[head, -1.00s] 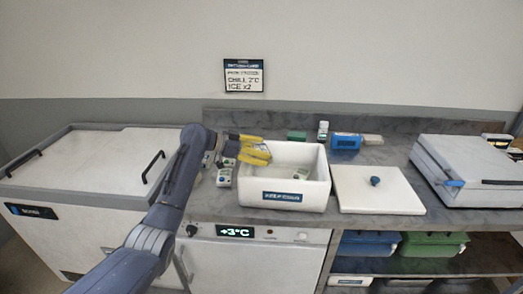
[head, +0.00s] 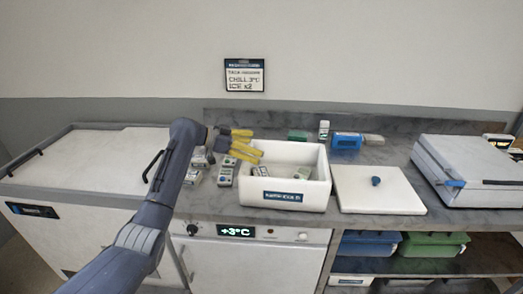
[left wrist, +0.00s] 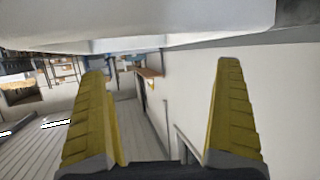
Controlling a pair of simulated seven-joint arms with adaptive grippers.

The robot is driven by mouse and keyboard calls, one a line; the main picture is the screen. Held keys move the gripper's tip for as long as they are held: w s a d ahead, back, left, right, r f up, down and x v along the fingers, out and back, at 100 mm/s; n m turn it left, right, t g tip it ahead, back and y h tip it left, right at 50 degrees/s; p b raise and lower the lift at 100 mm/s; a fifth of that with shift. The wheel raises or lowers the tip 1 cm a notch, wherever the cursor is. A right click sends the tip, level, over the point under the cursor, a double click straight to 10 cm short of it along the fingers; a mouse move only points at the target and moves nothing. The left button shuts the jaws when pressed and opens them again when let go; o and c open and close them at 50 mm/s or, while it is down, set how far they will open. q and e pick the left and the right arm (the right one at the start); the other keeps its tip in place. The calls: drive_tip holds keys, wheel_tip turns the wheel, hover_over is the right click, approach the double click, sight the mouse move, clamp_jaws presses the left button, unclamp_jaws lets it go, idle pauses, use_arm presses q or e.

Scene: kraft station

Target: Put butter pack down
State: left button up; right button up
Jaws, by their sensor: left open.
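My left gripper (head: 254,146) is open, its yellow fingers spread at the upper left edge of the white box (head: 283,194). In the left wrist view the two fingers (left wrist: 160,85) stand wide apart with nothing between them. Several small pale packs stand on the counter left of the box, one of them a pack with a dark label (head: 226,176). Small packs (head: 300,173) also lie inside the box. I cannot tell which pack is the butter. My right gripper does not show.
A white lid with a dark knob (head: 376,181) lies right of the box. A blue pack (head: 345,142), a green block (head: 297,135) and a small white bottle (head: 323,130) are behind it. A large grey-white case (head: 470,170) stands at right. A chest freezer (head: 80,160) is at left.

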use_arm(q)
drive_tip(key=v, duration=0.8)
drive_tip(key=shift+a+r, duration=0.2)
drive_tip(key=shift+a, duration=0.15)
idle(1.1)
